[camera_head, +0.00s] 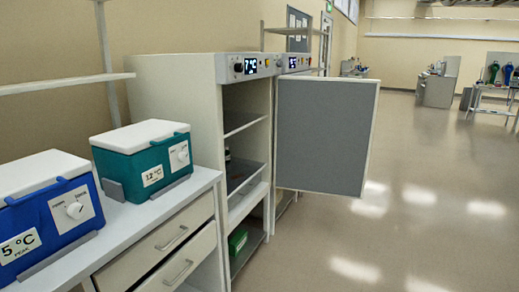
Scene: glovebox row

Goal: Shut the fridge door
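The fridge (178,90) is a tall white cabinet left of centre, with a display at its top front that seems to read 7 °C. Its door (326,135), with a grey panel and white rim, stands wide open to the right of the opening. Shelves (243,122) show inside, with a dark bottle on one and a green box (238,240) at the bottom. The door's outer face and any handle are hidden. Neither of my grippers is in view.
A white bench with drawers (165,245) stands at the left, close to the fridge. It carries a blue cooler box (45,215) and a teal cooler box (145,160). The floor (440,210) at the right is clear. More benches (437,90) stand far back.

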